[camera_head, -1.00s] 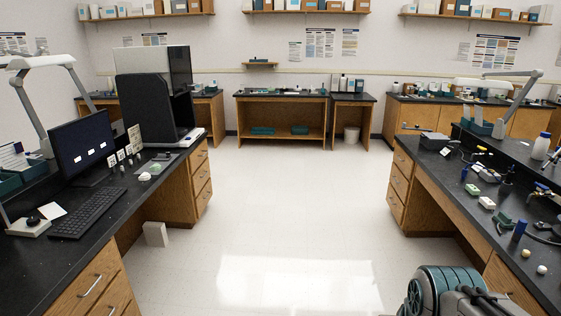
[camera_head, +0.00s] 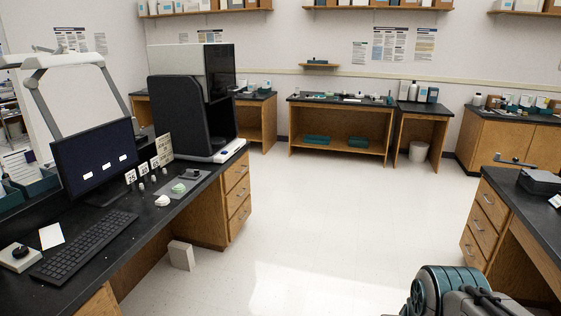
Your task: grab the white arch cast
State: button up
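Part of my own arm, teal and grey, shows at the bottom right, far from the bench. My gripper's fingers are not in view.
A monitor (camera_head: 95,158) and keyboard (camera_head: 84,246) stand left of the white piece. A large black machine (camera_head: 188,105) and small number cards (camera_head: 144,171) are behind it. A white box (camera_head: 181,255) is on the floor by the bench. The middle floor is clear.

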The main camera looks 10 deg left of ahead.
aim_at(163, 201)
jog(key=u, duration=0.35)
jog(key=i, duration=1.6)
jog(key=u, duration=1.15)
jog(key=i, duration=2)
jog(key=u, duration=0.6)
